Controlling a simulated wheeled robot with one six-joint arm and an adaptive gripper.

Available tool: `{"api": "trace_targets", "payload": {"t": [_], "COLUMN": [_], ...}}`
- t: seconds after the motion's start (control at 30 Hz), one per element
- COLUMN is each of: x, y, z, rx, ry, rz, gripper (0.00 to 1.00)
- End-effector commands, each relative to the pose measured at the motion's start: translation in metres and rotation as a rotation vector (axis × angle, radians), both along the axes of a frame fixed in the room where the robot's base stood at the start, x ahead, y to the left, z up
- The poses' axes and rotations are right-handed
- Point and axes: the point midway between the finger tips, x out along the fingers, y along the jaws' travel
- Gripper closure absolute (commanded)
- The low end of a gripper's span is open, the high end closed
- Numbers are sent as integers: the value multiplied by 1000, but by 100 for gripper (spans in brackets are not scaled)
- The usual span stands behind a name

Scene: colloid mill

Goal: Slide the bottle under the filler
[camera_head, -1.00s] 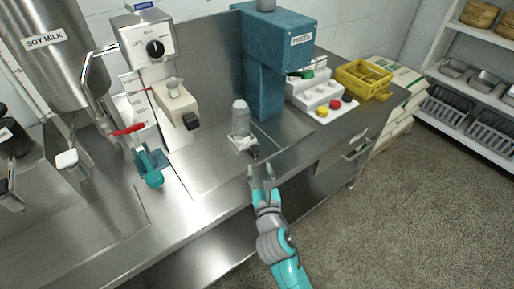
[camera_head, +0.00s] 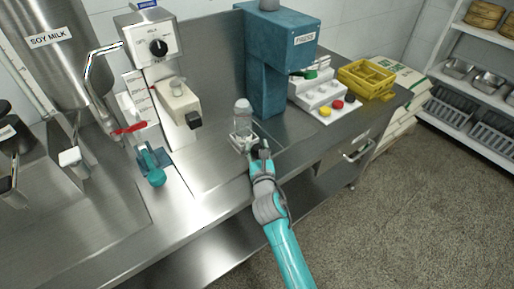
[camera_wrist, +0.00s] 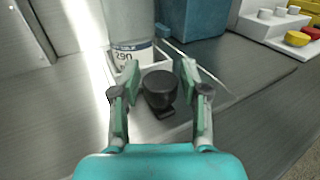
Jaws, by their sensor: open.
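A clear bottle (camera_head: 242,120) stands upright in a small white holder (camera_head: 236,143) on the steel counter. In the wrist view the bottle (camera_wrist: 130,35) carries a label reading 290, and the white holder (camera_wrist: 184,68) has a dark knob (camera_wrist: 160,88) on its near side. My gripper (camera_head: 259,146) is at this knob. In the wrist view my gripper (camera_wrist: 153,85) is open, with one finger on each side of the knob. Contact cannot be told. The filler is probably the white machine with a dial (camera_head: 158,48), left of the bottle, with a nozzle head (camera_head: 180,102).
A blue press (camera_head: 278,50) stands right behind the bottle. A white block with coloured buttons (camera_head: 318,95) and a yellow crate (camera_head: 366,78) are farther right. A teal-handled device (camera_head: 153,165) sits to the left. The counter between it and the holder is clear.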

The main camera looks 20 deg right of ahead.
Motion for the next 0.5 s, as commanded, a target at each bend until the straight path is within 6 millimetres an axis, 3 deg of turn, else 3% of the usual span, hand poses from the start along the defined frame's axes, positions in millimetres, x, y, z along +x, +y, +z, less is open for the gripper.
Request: {"api": "trace_targets", "payload": {"t": [0.03, 0.2, 0.5], "x": [0, 0, -1], "y": [0, 0, 2], "z": [0, 0, 0], "rx": [0, 0, 0], "ry": [0, 0, 0], "rz": [0, 0, 0], "gripper": [55, 97, 100]}}
